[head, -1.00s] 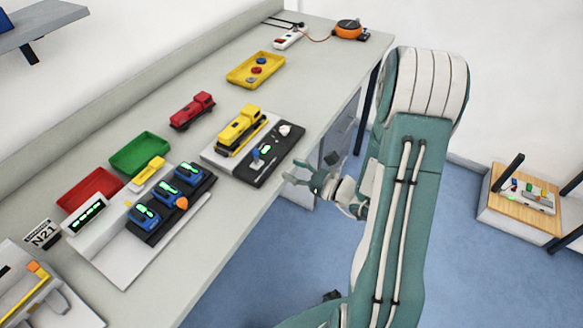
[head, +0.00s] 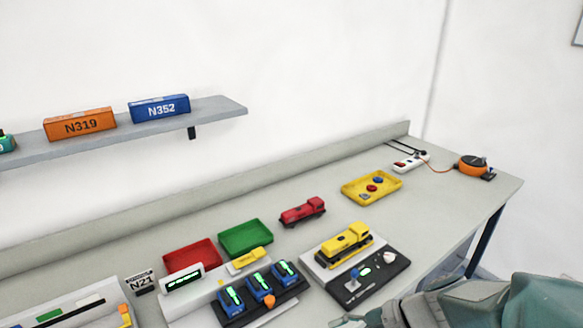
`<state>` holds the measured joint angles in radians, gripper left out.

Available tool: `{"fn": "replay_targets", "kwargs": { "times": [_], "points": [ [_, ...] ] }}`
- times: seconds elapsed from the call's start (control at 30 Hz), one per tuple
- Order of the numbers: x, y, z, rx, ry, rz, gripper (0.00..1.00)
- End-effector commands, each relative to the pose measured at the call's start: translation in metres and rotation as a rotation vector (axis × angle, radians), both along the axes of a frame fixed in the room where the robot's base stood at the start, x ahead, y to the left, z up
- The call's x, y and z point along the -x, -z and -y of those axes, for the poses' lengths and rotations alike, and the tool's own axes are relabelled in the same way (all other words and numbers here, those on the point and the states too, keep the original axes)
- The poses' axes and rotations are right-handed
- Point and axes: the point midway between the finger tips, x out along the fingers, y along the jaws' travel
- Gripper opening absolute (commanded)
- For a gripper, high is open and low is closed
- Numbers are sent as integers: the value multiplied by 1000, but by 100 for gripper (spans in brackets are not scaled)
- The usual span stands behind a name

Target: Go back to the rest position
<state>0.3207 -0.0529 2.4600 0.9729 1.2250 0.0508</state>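My arm shows at the lower right of the head view, in front of the bench's near edge. Only a small part of my gripper (head: 350,321) shows at the bottom edge, so whether it is open or shut cannot be seen. The grey bench (head: 405,227) runs across the view. On it, a yellow locomotive (head: 345,243) stands on a base beside a black control panel (head: 372,279). A red locomotive (head: 302,211) stands behind it, apart from my arm.
A red tray (head: 192,253), a green tray (head: 246,236) and a yellow tray (head: 371,187) with small buttons lie on the bench. Blue devices (head: 262,287) sit in a black holder. A wall shelf (head: 215,108) holds an orange box (head: 80,124) and a blue box (head: 159,107). An orange reel (head: 472,166) stands far right.

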Motion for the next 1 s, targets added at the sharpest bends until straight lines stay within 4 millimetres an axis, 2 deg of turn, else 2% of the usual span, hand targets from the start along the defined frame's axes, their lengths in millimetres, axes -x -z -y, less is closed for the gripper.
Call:
{"fn": "replay_targets", "kwargs": {
  "times": [0.1, 0.3, 0.6, 0.77, 1.0],
  "points": [
    [21, -9, 1, 194, -155, 118, 60],
    [45, -27, 18, 527, -382, 336, 60],
    [58, -73, 51, 987, -618, 682, 60],
    [59, -88, 59, 1095, -661, 764, 60],
    [59, -89, 61, 1107, -666, 769, 60]
  ]
}}
